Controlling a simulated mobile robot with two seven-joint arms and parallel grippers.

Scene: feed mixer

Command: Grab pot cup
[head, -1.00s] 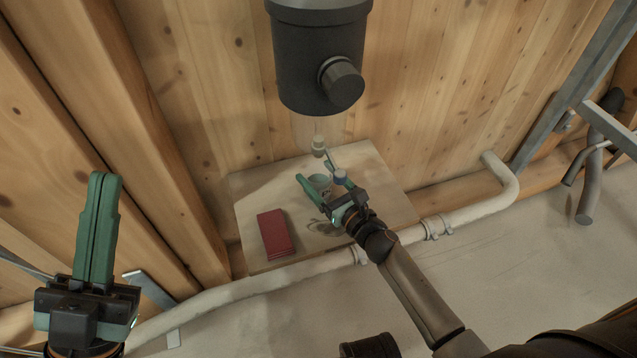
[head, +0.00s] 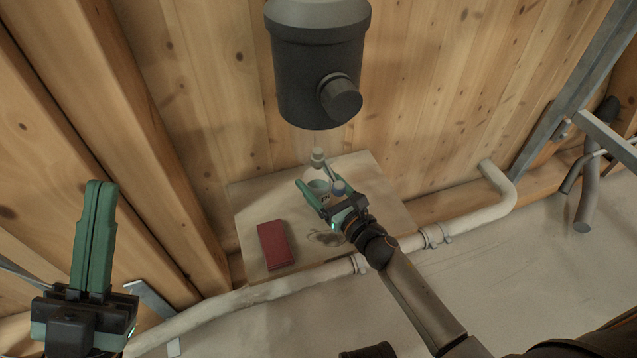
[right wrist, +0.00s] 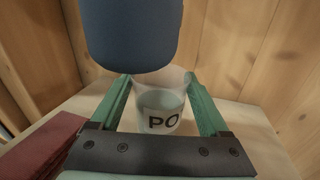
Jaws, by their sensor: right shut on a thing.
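The pot cup (head: 318,186) is a small clear cup with pale liquid-like contents, standing on a wooden shelf board. In the right wrist view the cup (right wrist: 160,112) shows the dark letters "PO"; the rest of its label is out of sight. My right gripper (head: 314,175) reaches in over the board and is shut on the cup, one green finger on each side. In the right wrist view a blue rounded part (right wrist: 130,35) hides some of the cup's rim. My left gripper (head: 101,183) is raised at the far left, its fingers together and empty.
A dark cylindrical hopper with a side knob (head: 318,70) hangs above the cup. A red box (head: 274,244) lies on the wooden board (head: 250,205), left of the cup. A pale pipe (head: 470,215) runs along the board's front.

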